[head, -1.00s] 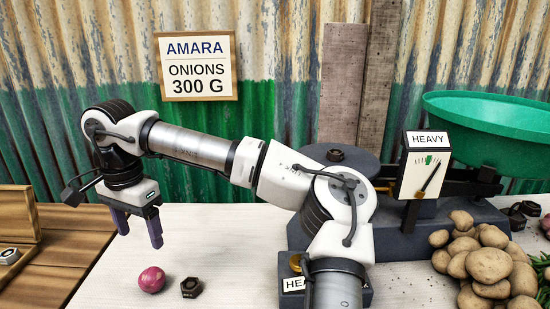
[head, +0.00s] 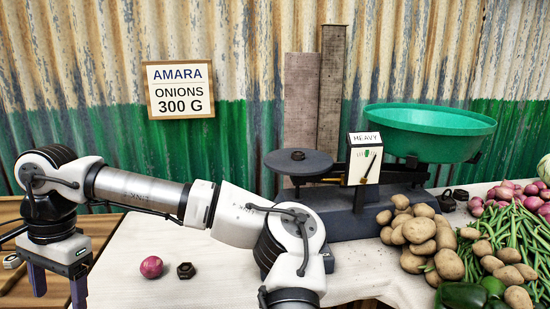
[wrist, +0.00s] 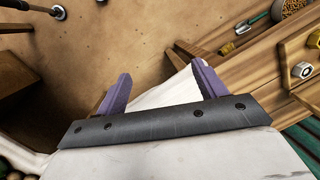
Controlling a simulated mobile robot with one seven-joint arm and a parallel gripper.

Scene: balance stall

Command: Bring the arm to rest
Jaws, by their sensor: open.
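My gripper (head: 58,286) hangs at the lower left of the head view, pointing down, with its purple fingers apart and nothing between them. In the wrist view my gripper (wrist: 160,88) is open and empty, above a white cloth corner and a brown floor. My arm stretches from the lower middle to the left, bent at the elbow. A red onion (head: 151,267) and a dark hexagonal weight (head: 186,270) lie on the white tabletop (head: 130,240), to the right of my gripper and apart from it.
A balance (head: 365,215) with a green pan (head: 430,135) stands at centre right; its dial card (head: 364,160) reads HEAVY. Potatoes (head: 415,235), green beans (head: 515,240) and more onions (head: 520,195) fill the right. A wooden surface (wrist: 260,55) with a metal nut (wrist: 301,70) lies beside my gripper.

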